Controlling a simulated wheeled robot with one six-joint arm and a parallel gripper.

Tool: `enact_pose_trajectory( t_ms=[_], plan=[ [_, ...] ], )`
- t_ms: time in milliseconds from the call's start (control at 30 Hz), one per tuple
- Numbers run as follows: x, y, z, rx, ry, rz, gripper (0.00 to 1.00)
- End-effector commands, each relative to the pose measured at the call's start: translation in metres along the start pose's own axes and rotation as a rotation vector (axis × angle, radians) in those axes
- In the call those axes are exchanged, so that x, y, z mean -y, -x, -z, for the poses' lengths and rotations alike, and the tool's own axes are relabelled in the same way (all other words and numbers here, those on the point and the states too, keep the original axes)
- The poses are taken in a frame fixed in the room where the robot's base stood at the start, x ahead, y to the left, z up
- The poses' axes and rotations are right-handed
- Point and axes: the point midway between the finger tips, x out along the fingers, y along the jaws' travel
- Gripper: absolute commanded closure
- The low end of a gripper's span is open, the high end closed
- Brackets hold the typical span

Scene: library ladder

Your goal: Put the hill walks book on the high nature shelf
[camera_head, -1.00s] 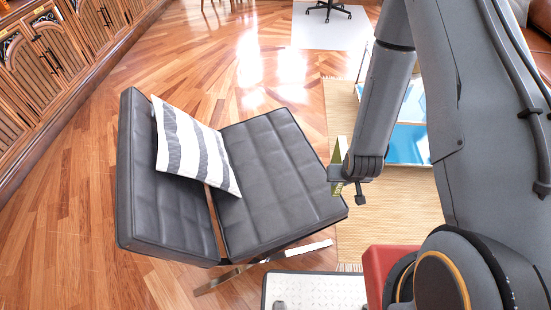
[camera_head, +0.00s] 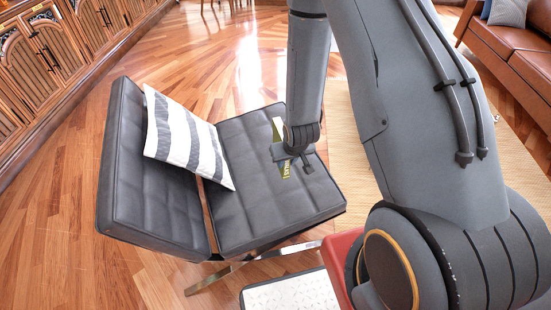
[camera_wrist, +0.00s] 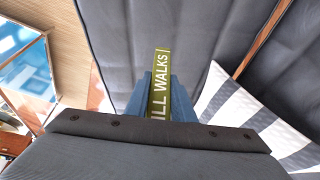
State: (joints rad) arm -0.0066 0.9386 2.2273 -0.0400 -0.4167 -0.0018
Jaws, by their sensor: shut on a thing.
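The hill walks book shows in the wrist view as an olive-green spine (camera_wrist: 160,88) with white letters reading "ILL WALKS". My gripper (camera_wrist: 160,100) is shut on it, with a blue finger on each side of the spine. No nature shelf or ladder is visible.
A black leather chair (camera_head: 240,190) with a striped cushion (camera_head: 185,140) stands in the middle. Wooden cabinets (camera_head: 50,60) line the left side. A brown sofa (camera_head: 510,60) is at the upper right. Wood floor at lower left (camera_head: 110,270) is clear.

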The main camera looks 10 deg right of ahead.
Motion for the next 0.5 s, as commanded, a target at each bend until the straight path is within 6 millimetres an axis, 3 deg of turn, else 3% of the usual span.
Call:
enact_pose_trajectory(
  t_ms=[33, 100, 500],
  plan=[
    [-0.001, -0.013, 0.009, -0.007, 0.005, 0.002, 1.0],
    [-0.002, -0.021, 0.018, -0.006, 0.014, 0.006, 1.0],
    [-0.016, -0.055, 0.061, -0.005, 0.052, 0.02, 1.0]
  ],
)
